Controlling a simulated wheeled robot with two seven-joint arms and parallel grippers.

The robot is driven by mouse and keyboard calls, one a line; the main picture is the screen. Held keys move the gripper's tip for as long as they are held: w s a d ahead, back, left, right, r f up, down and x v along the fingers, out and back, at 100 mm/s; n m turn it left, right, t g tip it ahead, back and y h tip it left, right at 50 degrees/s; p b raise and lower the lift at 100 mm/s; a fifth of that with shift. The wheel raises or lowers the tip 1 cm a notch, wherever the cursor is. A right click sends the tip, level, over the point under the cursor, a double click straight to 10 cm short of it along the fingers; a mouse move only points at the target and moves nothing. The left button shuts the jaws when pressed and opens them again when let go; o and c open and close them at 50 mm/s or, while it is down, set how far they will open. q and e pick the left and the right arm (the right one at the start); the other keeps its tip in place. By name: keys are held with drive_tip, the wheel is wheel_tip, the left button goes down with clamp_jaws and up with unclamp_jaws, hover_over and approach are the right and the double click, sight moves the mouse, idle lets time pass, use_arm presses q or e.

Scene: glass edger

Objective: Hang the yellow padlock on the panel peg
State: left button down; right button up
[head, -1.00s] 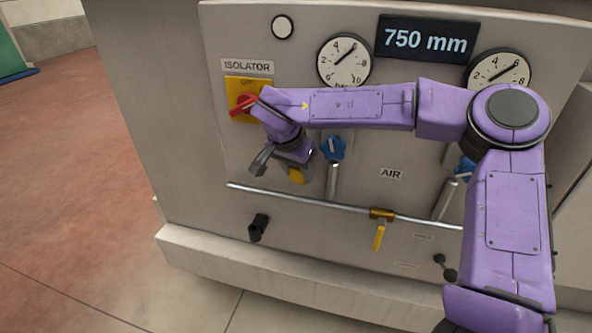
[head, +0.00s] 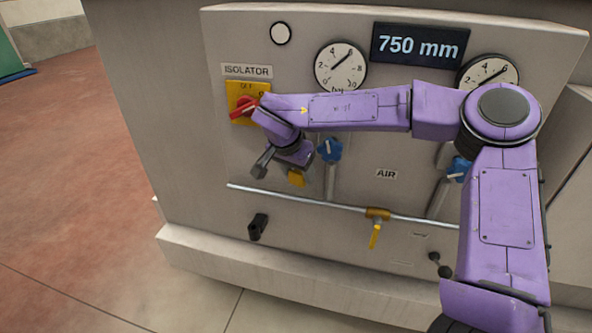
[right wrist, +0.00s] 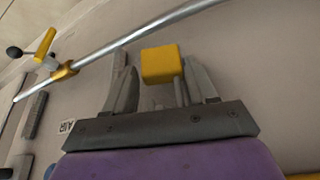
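The yellow padlock (right wrist: 160,64) is between the two grey fingers of my right gripper (right wrist: 163,82) in the right wrist view. Its shackle points back toward the gripper's base. The fingers are spread wide, with a gap beside the left one; the right one is close to the shackle, and I cannot tell if they touch. In the head view the padlock (head: 296,179) shows below my right gripper (head: 280,168), in front of the panel (head: 215,140) under the isolator. The panel peg is not clearly visible, so I cannot tell if the shackle is on it. My left gripper is out of view.
The red isolator switch (head: 243,107) on its yellow plate is just above my right wrist. A blue knob (head: 330,150) is to the right. A metal rail (head: 320,202) runs below, with a yellow-handled valve (head: 376,235) on it. A black handle (head: 258,226) sits lower left.

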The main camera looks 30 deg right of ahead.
drive_tip(key=shift+d, duration=0.25)
drive_tip(key=shift+w, duration=0.1)
drive_tip(key=shift+a, duration=0.1)
drive_tip(key=shift+r, duration=0.1)
